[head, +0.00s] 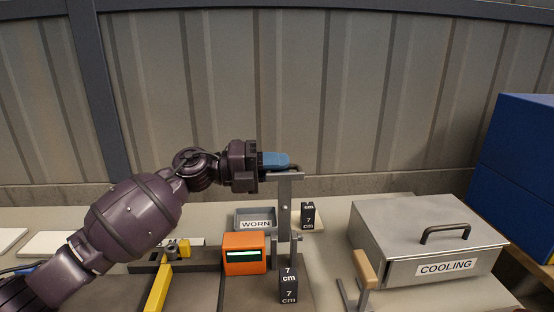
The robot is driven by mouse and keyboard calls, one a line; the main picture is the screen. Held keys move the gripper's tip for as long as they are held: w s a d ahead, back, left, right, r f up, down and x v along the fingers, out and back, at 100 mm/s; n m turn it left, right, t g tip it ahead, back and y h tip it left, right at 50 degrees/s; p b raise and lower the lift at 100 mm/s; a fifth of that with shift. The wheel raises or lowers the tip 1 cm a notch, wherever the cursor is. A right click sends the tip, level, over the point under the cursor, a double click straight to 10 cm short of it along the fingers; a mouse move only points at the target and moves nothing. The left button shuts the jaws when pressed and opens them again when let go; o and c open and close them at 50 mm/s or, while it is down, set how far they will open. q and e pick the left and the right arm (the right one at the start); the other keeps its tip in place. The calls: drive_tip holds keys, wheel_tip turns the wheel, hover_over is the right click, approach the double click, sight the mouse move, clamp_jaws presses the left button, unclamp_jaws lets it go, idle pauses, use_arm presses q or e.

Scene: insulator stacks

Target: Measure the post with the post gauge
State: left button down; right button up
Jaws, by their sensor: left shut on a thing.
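My left gripper (276,166) reaches in from the left above the bench and is shut at a blue piece (275,158). The blue piece sits right at the top of a grey metal upright (285,195); I cannot tell whether they are one part. The upright has a wide top and a small round pin, and its lower end meets grey brackets. An orange box with a lit green display (244,256) stands just left of it. I cannot tell for certain which part is the post gauge or which is the post. My right gripper is not in view.
A black "7 cm" block (289,286) stands in front and another (308,216) behind. A grey tray marked WORN (255,223) is at the back. A lidded metal box marked COOLING (444,268) is at right, beside a wooden-handled lever (364,270). A yellow bar (158,286) lies left.

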sight(279, 176)
use_arm(q)
drive_tip(key=s+m+p, duration=0.1)
drive_tip(key=s+m, duration=0.1)
drive_tip(key=s, duration=0.2)
drive_tip(key=shift+m, duration=0.4)
drive_tip(key=shift+s+f+m+p, duration=0.15)
drive_tip(key=shift+s+m+p, duration=0.1)
drive_tip(key=shift+s+m, duration=0.25)
drive_tip(key=shift+s+f+m+p, duration=0.15)
drive_tip(key=shift+s+m+p, duration=0.15)
drive_tip(key=shift+s, duration=0.25)
drive_tip(key=c, duration=1.2)
unclamp_jaws()
drive_tip(key=shift+w, duration=0.1)
drive_tip(key=shift+o, duration=0.2)
drive_tip(key=shift+r, duration=0.1)
drive_tip(key=a, duration=1.1)
